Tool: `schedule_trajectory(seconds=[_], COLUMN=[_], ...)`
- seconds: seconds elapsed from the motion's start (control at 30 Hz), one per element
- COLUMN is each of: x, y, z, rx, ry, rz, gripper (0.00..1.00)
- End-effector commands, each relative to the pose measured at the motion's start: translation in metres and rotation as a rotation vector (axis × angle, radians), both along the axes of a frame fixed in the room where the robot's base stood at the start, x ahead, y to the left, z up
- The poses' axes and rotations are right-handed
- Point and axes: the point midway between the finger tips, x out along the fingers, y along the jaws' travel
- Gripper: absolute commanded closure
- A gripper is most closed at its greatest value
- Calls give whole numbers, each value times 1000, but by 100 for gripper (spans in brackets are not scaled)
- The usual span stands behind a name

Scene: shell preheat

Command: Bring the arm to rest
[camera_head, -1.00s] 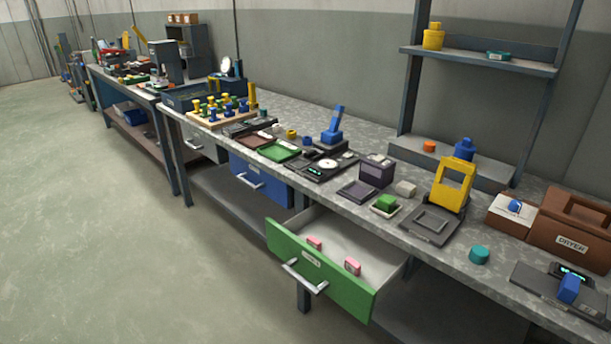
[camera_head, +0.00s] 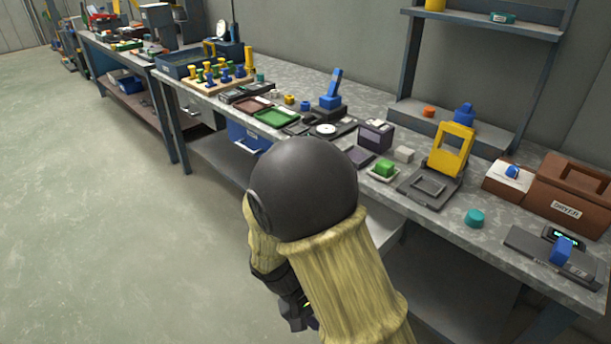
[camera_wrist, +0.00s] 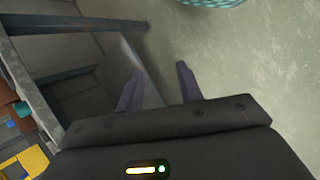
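My arm rises into the lower middle of the camera_head view, with a dark round joint and pale yellow covers. My gripper (camera_wrist: 158,76) shows in the camera_wrist view, its two purple-grey fingers apart with nothing seen between them. It hangs over the floor in front of the bench. The workbench (camera_head: 285,80) stands behind my arm.
On the bench are a green block (camera_head: 383,168), a yellow frame (camera_head: 452,150), a teal cylinder (camera_head: 474,218) and a brown case (camera_head: 570,195). A blue drawer front (camera_head: 243,138) is below the benchtop. The floor (camera_head: 110,220) at left is clear.

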Motion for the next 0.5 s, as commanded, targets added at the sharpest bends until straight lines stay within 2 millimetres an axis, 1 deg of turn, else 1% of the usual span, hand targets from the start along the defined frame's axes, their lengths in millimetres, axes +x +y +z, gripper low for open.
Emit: schedule_trajectory(seconds=[0.03, 0.17, 0.3, 0.5], x=[0, -1, 0, 1], y=[-10, -27, -47, -74], z=[7, 21, 38, 60], rx=[65, 220, 366, 497], ry=[-5, -35, -109, -245], rz=[-38, -101, -162, -217], gripper=[64, 64, 64, 64])
